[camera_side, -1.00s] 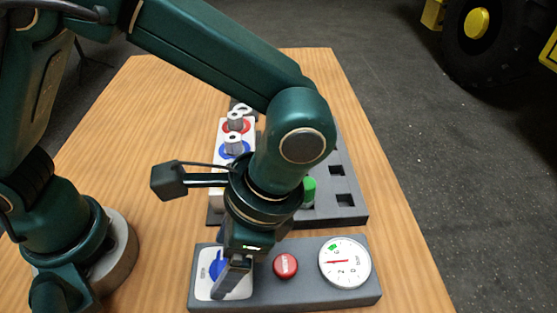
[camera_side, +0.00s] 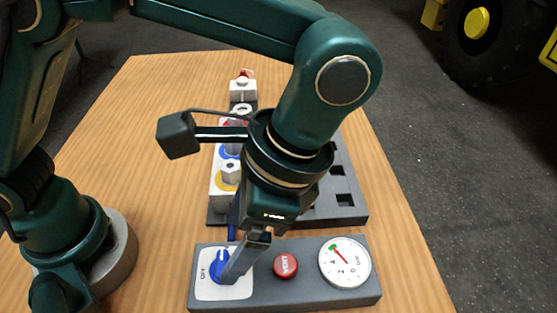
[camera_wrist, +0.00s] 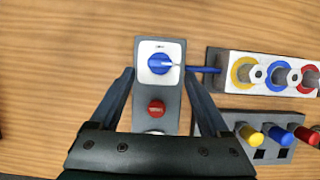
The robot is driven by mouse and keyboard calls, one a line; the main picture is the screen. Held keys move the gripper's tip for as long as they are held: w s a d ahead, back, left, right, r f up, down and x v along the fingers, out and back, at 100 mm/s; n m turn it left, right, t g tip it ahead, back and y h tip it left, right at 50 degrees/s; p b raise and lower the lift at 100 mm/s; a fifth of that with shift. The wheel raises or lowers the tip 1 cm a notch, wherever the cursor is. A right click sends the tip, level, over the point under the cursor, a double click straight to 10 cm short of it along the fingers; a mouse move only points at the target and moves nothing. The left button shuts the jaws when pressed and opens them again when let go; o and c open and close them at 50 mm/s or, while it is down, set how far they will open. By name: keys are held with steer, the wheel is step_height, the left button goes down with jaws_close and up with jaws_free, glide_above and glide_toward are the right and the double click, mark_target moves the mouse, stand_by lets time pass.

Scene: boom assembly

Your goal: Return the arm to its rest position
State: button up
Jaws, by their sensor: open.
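My gripper (camera_side: 243,262) is open and empty above the left end of the grey control panel (camera_side: 325,297). In the wrist view its fingers (camera_wrist: 160,74) stand apart on either side of the panel. The blue knob (camera_wrist: 159,63) on its white plate shows between them, and in the side view the knob (camera_side: 217,266) is partly hidden by a finger. The red button (camera_side: 286,265) and the white gauge (camera_side: 349,270) sit to the right. The gauge's red needle points up-left at the green mark. I cannot tell whether a finger touches the knob.
Behind the panel stands a white block (camera_wrist: 238,65) with yellow, blue and red rings around its fittings. A dark tray (camera_side: 345,212) with square holes lies beside it. In the wrist view it holds yellow, blue and red plugs (camera_wrist: 278,135). The wooden table (camera_side: 130,120) is clear at left.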

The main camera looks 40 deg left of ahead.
steer(key=w+a+r+n+t+h, duration=0.3)
steer(key=a+r+n, duration=0.2)
steer(key=a+r, duration=0.35)
steer(key=s+a+f+n+t, duration=0.1)
steer(key=a+f+n+t, duration=0.2)
steer(key=a, duration=0.5)
steer(key=shift+s+a+f+n+t, duration=0.2)
steer(key=shift+s+f+n+t, duration=0.3)
steer(key=shift+t, duration=0.8)
